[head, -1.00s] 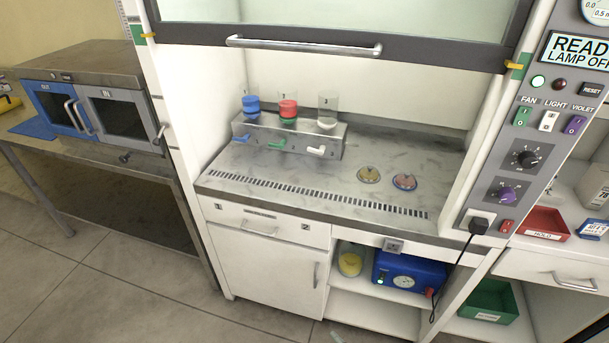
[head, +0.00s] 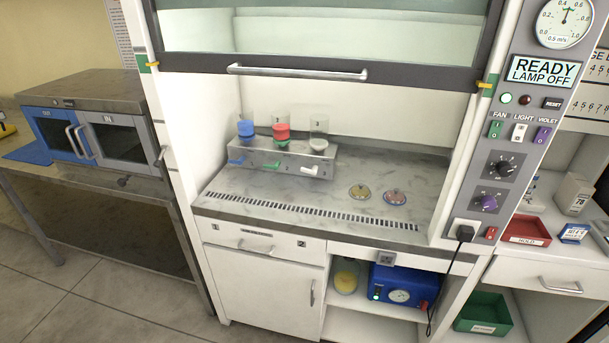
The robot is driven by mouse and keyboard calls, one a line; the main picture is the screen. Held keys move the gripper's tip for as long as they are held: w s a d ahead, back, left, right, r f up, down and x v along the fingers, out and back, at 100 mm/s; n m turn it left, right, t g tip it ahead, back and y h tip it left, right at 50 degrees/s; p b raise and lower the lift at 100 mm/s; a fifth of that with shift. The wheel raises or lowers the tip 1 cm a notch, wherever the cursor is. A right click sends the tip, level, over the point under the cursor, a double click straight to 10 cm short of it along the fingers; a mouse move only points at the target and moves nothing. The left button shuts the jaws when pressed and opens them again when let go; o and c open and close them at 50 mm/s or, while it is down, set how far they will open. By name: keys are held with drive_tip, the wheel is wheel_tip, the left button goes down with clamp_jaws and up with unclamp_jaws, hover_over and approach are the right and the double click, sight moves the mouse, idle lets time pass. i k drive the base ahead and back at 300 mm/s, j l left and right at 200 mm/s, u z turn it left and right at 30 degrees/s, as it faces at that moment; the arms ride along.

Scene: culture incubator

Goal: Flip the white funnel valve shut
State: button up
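A metal manifold box (head: 325,160) stands on the hood's work surface and carries three clear funnels. The left funnel has a blue part (head: 246,128), the middle one a red part (head: 281,131). The right funnel (head: 319,126), marked 3, has pale material at its bottom. On the manifold's front face are a blue valve handle (head: 236,162), a green valve handle (head: 271,166) and, at the right, the white valve handle (head: 309,170). The white handle is small, and I cannot tell its exact turn. My gripper is not in view.
The hood's sash (head: 300,73) is raised, leaving the front open. Two round dishes (head: 359,192) (head: 395,197) lie right of the manifold. A vent grille (head: 300,210) runs along the front edge. The control panel (head: 510,160) borders the right side. An incubator (head: 115,140) stands left.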

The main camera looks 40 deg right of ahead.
sight(313, 171)
drive_tip(key=i+l+u, duration=0.25)
drive_tip(key=i+l, duration=0.65)
drive_tip(key=i, duration=0.1)
